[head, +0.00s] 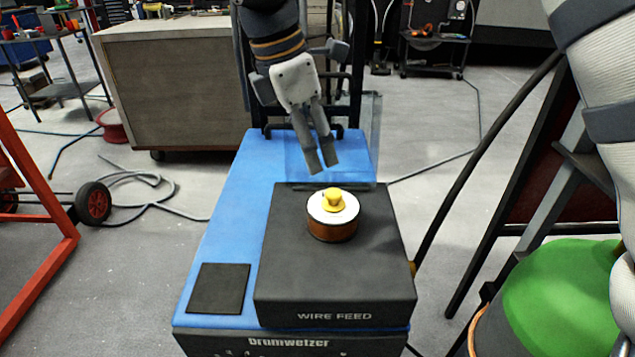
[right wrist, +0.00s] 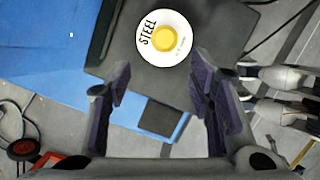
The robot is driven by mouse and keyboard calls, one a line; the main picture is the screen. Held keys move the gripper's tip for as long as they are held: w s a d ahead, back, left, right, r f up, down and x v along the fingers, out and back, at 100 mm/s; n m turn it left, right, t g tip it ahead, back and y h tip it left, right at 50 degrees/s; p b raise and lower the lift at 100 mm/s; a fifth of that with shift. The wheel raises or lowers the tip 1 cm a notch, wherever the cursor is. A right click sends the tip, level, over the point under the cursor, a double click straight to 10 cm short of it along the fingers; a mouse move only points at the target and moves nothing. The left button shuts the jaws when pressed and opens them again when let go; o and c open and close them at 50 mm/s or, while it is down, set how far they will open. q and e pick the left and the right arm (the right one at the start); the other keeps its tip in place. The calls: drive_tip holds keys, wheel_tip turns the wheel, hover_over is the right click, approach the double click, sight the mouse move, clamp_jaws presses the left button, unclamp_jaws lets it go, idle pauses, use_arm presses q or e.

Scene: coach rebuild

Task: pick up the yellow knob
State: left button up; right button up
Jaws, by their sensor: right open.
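The yellow knob (head: 333,198) stands upright on the white top of a round copper-brown wire spool (head: 332,229). The spool sits on the black wire feed box (head: 300,270). My right gripper (head: 321,158) is open and empty, pointing down just behind the knob and apart from it in the head view. In the right wrist view the knob (right wrist: 163,45) shows from above, beyond the gap between the two spread fingers (right wrist: 160,85). The spool's white face there reads "STEEL". My left gripper is not in view.
The box rests on a blue machine top (head: 225,230) with a dark square pad (head: 219,288) at its front left. A clear panel (head: 370,135) stands behind the box. A wooden cabinet (head: 165,85) is at back left; a green-topped object (head: 565,295) is at right.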

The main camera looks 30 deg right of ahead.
sight(331, 193)
drive_tip(key=x, duration=0.6)
drive_tip(key=s+x, duration=0.1)
drive_tip(key=x, duration=0.2)
drive_tip(key=shift+d+f, duration=0.2)
drive_tip(key=shift+w+d+f, duration=0.1)
drive_tip(key=shift+w+f, duration=0.05)
drive_tip(key=shift+f, duration=0.2)
drive_tip(key=c, duration=0.9)
